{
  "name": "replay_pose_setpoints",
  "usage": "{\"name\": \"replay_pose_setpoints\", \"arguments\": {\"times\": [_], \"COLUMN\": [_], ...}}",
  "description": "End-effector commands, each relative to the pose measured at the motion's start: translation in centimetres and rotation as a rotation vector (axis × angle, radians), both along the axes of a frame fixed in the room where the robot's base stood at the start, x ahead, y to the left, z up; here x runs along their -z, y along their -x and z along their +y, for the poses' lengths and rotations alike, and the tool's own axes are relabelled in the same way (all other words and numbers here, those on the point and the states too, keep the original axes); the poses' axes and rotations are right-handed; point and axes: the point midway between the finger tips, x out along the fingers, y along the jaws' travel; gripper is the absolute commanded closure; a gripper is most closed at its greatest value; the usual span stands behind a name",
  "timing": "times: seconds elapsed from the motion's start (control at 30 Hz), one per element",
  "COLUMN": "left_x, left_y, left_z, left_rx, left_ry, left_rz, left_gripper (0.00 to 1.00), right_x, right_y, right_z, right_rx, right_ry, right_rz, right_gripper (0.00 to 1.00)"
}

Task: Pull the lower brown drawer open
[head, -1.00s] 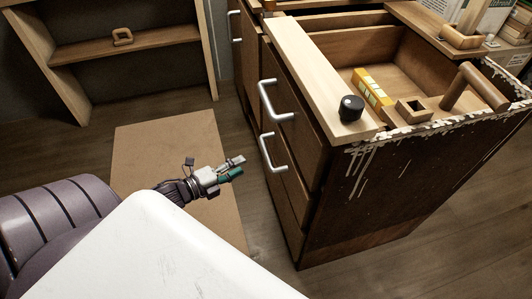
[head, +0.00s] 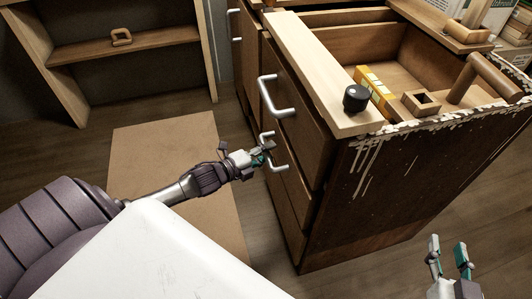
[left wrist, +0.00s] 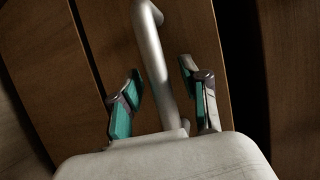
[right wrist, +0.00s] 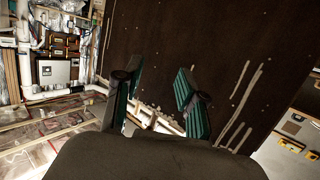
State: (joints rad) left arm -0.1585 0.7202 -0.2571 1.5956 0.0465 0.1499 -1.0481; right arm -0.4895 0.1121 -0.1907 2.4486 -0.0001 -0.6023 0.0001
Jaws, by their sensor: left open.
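The brown cabinet has a lower drawer (head: 291,196) with a white bar handle (head: 282,167), and an upper drawer with its own handle (head: 272,98). Both fronts look closed. My left gripper (head: 267,150) is at the lower handle and hides part of it. In the left wrist view the handle (left wrist: 153,62) runs between the two open fingers (left wrist: 160,95), with gaps on both sides. My right gripper (head: 449,250) is open and empty, right of the cabinet's dark side panel; the right wrist view shows its fingers (right wrist: 155,95) apart before that panel (right wrist: 215,50).
The cabinet's open top holds a yellow box (head: 375,88), a wooden square piece (head: 421,102) and a wooden handle piece (head: 485,80). A black knob (head: 356,97) sits on its pale front edge. A brown mat (head: 165,155) lies on the floor before the drawers.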

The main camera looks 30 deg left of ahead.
Motion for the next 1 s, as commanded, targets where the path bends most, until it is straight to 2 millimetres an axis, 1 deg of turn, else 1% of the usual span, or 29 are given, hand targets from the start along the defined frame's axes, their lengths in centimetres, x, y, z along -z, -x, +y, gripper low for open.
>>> {"name": "replay_pose_setpoints", "arguments": {"times": [0.13,0.17,0.4,0.43,0.87,1.0], "left_x": [0.0,0.0,0.0,0.0,0.0,-0.1], "left_y": [0.0,0.0,0.0,0.0,0.2,0.9], "left_z": [0.0,0.0,0.0,0.0,0.2,0.7], "left_rx": [0.0,0.0,0.0,0.0,0.0,0.0], "left_ry": [0.0,0.0,0.0,0.0,-0.001,-0.001], "left_rz": [0.0,0.0,0.0,0.0,0.002,0.003], "left_gripper": [0.55,0.58,0.98,1.0,1.0,1.0], "right_x": [0.0,0.0,0.0,0.0,0.1,1.8], "right_y": [0.0,0.0,0.0,0.0,0.1,0.9], "right_z": [0.0,0.0,0.0,0.0,0.0,-0.5], "right_rx": [0.0,0.0,0.0,0.0,0.001,0.007], "right_ry": [0.0,0.0,0.0,0.0,0.003,0.028], "right_rz": [0.001,0.001,0.002,0.002,0.013,0.121], "right_gripper": [0.6,0.6,0.6,0.6,0.6,0.6]}}
